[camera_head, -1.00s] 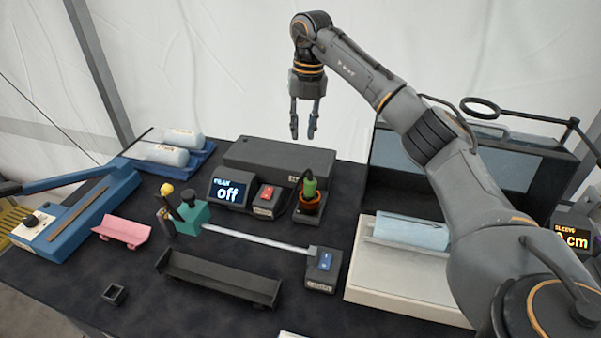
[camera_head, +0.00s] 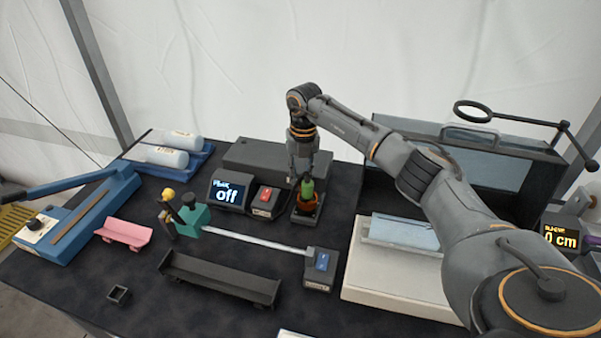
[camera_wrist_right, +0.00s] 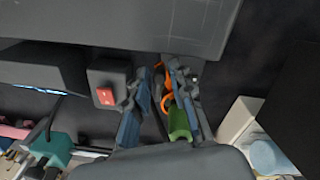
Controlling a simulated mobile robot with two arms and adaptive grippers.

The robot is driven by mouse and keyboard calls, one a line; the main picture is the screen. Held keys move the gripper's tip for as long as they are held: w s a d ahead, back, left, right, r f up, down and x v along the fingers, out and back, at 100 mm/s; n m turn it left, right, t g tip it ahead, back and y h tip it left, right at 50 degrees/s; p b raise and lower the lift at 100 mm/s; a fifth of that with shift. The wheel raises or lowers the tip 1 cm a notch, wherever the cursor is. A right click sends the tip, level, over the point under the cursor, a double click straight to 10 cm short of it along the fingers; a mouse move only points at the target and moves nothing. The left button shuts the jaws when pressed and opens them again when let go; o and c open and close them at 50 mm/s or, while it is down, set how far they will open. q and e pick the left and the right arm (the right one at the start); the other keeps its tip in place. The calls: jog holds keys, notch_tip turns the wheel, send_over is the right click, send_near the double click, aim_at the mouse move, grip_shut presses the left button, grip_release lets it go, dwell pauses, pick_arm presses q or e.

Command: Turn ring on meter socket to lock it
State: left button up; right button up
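The meter socket is a small black block (camera_head: 305,216) with an orange ring (camera_head: 306,205) on top and a green plug (camera_head: 307,189) standing upright in it. In the right wrist view, the orange ring (camera_wrist_right: 169,102) and green plug (camera_wrist_right: 178,122) show between my fingers, nearer the right finger. My right gripper (camera_head: 300,178) points down, just above and behind the socket. In the wrist view its two fingers (camera_wrist_right: 163,80) are apart, so it is open. I cannot tell whether a finger touches the ring. My left gripper is out of view.
A meter reading "off" (camera_head: 227,194) and a red-switch box (camera_head: 266,200) stand just left of the socket. A long dark box (camera_head: 255,158) lies behind. A blue-switch box (camera_head: 321,270) is in front, and a pale platform (camera_head: 390,286) is at right.

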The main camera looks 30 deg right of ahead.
grip_shut()
jog(key=shift+a, duration=0.1)
jog(key=n, duration=0.1)
jog(key=a+n+b, duration=0.1)
jog(key=n, duration=0.1)
jog(key=shift+w+a+n, duration=0.15)
jog(key=shift+a+n, duration=0.15)
jog(key=a+n, duration=0.1)
jog(key=n, duration=0.1)
jog(key=a+n+b, duration=0.1)
jog(key=n, duration=0.1)
jog(key=shift+s+a, duration=0.15)
jog(key=shift+s, duration=0.05)
jog(key=shift+s+a+n+b, duration=0.3)
jog(key=shift+a+n, duration=0.15)
jog(key=shift+n, duration=0.55)
jog(key=shift+s+a+n+b, duration=0.15)
jog(key=shift+s+a+n, duration=0.2)
jog(key=shift+n, duration=0.65)
jog(key=shift+w+a, duration=0.1)
